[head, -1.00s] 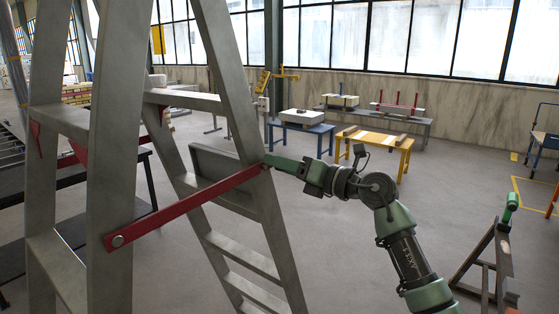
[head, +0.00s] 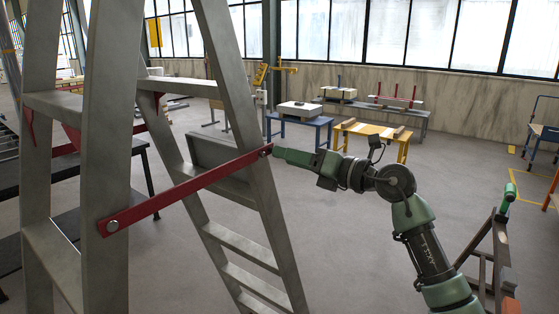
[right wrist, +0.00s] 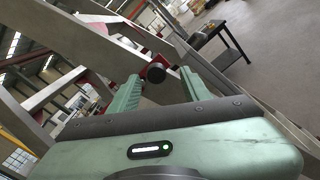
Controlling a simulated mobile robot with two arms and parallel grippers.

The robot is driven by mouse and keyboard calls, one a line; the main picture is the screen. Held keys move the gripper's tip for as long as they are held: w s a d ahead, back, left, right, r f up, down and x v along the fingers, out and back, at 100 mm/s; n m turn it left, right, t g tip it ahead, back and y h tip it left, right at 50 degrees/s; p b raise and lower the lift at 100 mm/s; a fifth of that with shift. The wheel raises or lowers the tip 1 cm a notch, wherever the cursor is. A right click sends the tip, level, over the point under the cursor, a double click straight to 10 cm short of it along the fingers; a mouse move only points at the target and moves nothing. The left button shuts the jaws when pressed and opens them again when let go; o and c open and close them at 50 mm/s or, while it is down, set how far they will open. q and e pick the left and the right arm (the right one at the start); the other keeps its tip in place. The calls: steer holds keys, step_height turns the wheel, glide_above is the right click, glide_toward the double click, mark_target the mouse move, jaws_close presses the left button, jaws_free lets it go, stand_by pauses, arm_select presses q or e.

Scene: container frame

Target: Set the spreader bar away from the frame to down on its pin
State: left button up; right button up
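The red spreader bar (head: 190,187) slopes up from a round bolt (head: 112,226) on the near leg of the grey stepladder-like frame (head: 108,140) to the rear leg (head: 272,215). Its far end lies at that leg, beside the tip of my right gripper (head: 276,152). In the right wrist view, my right gripper (right wrist: 160,82) has its two green fingers apart. A black round knob (right wrist: 156,73) shows between the fingertips, with no finger visibly closed on it. Whether the bar's end is seated on a pin is too small to tell. My left gripper is out of view.
A blue table (head: 300,122) and a yellow table (head: 372,131) stand behind my right arm. A dark trestle (head: 490,250) stands at the lower right. A black bench (head: 60,170) is behind the frame at left. The floor between is clear.

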steer(key=b+v, duration=0.1)
steer(key=v, duration=0.3)
steer(key=shift+s+d, duration=0.1)
